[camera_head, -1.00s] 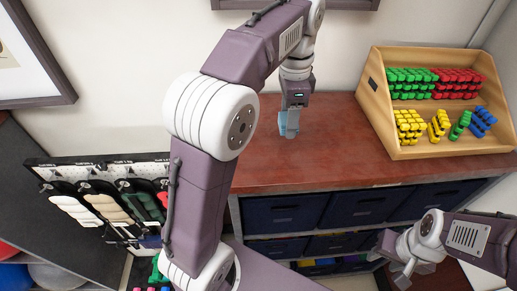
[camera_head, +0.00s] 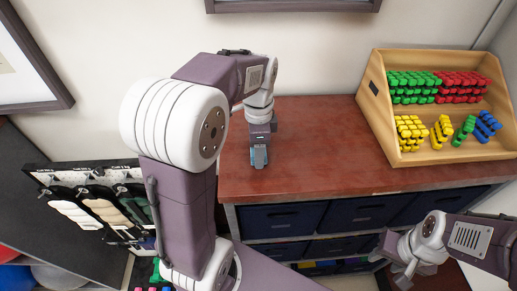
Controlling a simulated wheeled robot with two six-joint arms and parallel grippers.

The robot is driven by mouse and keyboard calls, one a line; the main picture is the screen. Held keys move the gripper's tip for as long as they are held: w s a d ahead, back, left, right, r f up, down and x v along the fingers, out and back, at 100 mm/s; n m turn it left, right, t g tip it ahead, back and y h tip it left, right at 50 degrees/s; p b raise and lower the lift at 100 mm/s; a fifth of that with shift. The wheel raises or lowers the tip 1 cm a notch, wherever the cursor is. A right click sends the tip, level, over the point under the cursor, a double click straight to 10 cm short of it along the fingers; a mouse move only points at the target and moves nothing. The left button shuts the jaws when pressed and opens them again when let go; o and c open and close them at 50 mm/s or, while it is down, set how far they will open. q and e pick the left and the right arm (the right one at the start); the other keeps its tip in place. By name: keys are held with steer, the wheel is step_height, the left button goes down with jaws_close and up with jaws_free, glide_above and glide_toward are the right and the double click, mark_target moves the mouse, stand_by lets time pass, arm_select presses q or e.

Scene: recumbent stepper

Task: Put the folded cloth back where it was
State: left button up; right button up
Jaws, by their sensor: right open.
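A small light-blue piece, which looks like the folded cloth (camera_head: 260,158), shows at the fingertips of my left gripper (camera_head: 259,154). The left gripper points down over the left part of the red-brown counter top (camera_head: 310,150) and appears shut on the cloth. The fingers cover part of it, and I cannot tell whether it touches the counter. My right gripper (camera_head: 404,273) is open and empty, low at the right, in front of the shelves below the counter.
A wooden rack (camera_head: 440,152) with green, red, yellow and blue dumbbells stands at the counter's right end. A dark board with hanging straps (camera_head: 95,205) is at the left. The middle of the counter is clear.

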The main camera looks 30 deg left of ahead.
arm_select(q)
steer(key=o, duration=1.1)
steer(key=shift+o, duration=0.9)
steer(key=shift+s+r, duration=0.15)
steer(key=shift+s, duration=0.35)
steer(key=shift+w+r, duration=0.1)
steer(key=shift+r, duration=0.05)
step_height(320, 180, up, 12)
steer(key=shift+w+f, duration=0.2)
arm_select(e)
steer(key=shift+s+f, duration=0.1)
steer(key=shift+s, duration=0.1)
arm_select(q)
steer(key=shift+s, duration=0.15)
arm_select(e)
steer(key=shift+s, duration=0.1)
